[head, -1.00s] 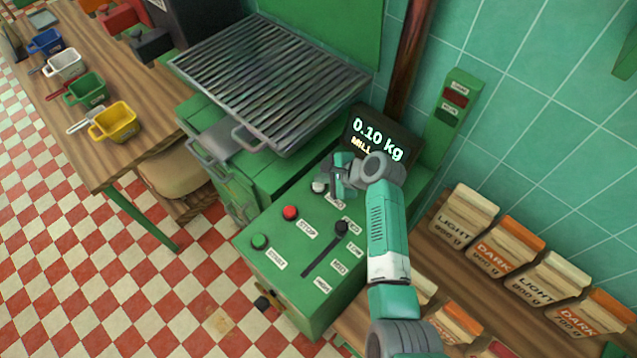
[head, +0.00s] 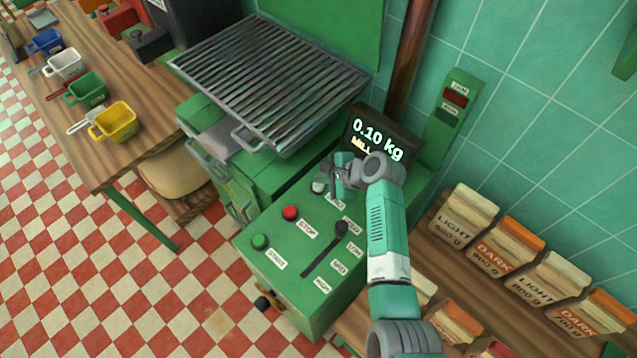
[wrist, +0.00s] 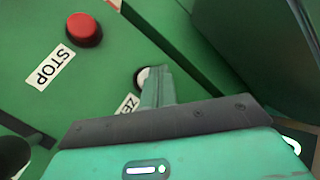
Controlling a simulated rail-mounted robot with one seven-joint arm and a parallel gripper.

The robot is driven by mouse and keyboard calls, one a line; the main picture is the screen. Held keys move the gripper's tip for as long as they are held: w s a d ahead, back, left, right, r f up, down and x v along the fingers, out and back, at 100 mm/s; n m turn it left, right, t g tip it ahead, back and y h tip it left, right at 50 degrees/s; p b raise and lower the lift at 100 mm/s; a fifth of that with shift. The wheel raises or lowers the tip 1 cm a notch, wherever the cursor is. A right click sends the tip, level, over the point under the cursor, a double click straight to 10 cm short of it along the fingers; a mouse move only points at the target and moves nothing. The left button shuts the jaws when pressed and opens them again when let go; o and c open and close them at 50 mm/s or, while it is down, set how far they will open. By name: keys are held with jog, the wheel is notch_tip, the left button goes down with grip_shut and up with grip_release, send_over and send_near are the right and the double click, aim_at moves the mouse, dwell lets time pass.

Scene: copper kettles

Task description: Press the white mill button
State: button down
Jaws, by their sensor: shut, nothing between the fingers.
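The white button (head: 318,187) is on the top of the green control box (head: 270,280), near the far edge by the display. It also shows in the wrist view (wrist: 141,76), partly hidden behind my fingers. A white label beside it is partly covered; "ZE" can be read. My gripper (head: 330,187) is shut and empty, its fingertips close beside the button. In the wrist view the closed fingers (wrist: 157,82) overlap the button's right side. I cannot tell whether they touch it.
A red STOP button (head: 290,212), a green START button (head: 260,241) and a black slider knob (head: 341,228) share the panel. The display (head: 380,139) reads 0.10 kg and MILL, just behind my gripper. A grated tray (head: 270,80) lies beyond; coffee bags (head: 463,222) stand right.

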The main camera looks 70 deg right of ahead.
aim_at(322, 186)
jog(key=shift+f, duration=0.1)
jog(key=shift+f, duration=0.35)
jog(key=shift+f+b, duration=0.35)
jog(key=shift+f, duration=0.15)
dwell(1.0)
jog(key=shift+r+p, duration=0.95)
jog(key=shift+p, duration=0.1)
notch_tip(322, 186, up, 5)
jog(key=p, duration=0.5)
jog(key=shift+r, duration=0.1)
